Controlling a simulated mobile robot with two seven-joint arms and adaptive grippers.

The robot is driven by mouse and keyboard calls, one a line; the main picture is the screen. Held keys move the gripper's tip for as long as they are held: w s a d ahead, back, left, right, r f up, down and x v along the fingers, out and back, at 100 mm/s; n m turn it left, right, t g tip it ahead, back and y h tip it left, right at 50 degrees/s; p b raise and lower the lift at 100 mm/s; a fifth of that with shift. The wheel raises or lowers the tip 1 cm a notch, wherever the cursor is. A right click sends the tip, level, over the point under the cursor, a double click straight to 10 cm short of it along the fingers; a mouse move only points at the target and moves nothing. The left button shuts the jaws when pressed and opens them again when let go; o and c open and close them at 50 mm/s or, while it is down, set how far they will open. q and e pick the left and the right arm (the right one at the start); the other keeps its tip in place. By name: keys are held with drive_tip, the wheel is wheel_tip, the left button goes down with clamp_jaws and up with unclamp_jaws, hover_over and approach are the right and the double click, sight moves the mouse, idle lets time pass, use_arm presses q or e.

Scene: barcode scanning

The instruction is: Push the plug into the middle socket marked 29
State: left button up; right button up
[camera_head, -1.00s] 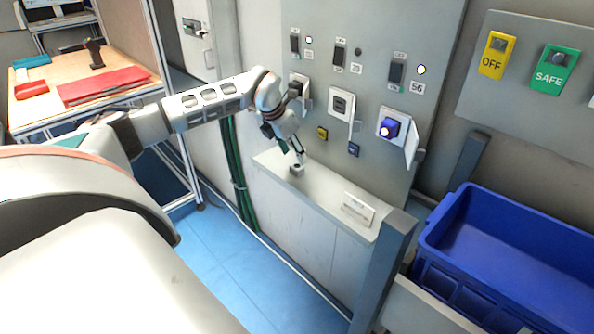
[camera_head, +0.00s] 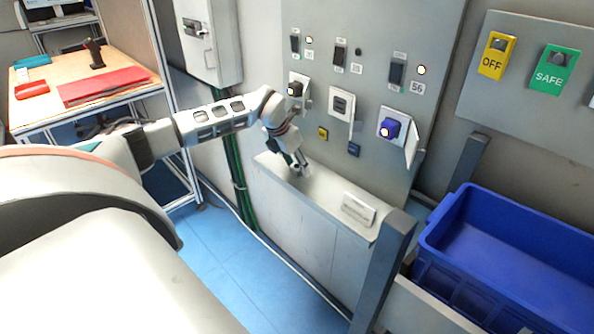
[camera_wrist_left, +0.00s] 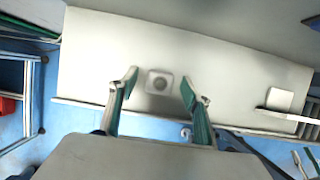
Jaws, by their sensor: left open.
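The plug (camera_wrist_left: 160,81) is a small pale block with a round dark centre. It sits on the pale ledge (camera_wrist_left: 225,60) below the socket panel. My left gripper (camera_wrist_left: 158,90) is open, with its two green-lined fingers apart on either side of the plug in the left wrist view; contact cannot be seen. In the head view the left gripper (camera_head: 303,170) is low over the ledge and largely hides the plug. The middle socket (camera_head: 341,104) has its cover swung open to the right and looks empty; its number is too small to read. My right gripper is not in view.
The left socket (camera_head: 296,89) holds a dark plug and the right socket a blue plug (camera_head: 390,128). A white sign (camera_head: 358,209) stands on the ledge to the right. A grey post (camera_head: 384,270) and blue crate (camera_head: 510,255) are at the right.

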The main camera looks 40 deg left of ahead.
sight(296, 167)
use_arm(q)
drive_tip(key=c, duration=1.1)
drive_tip(key=shift+c, duration=0.2)
wheel_tip(296, 167, up, 10)
idle(0.3)
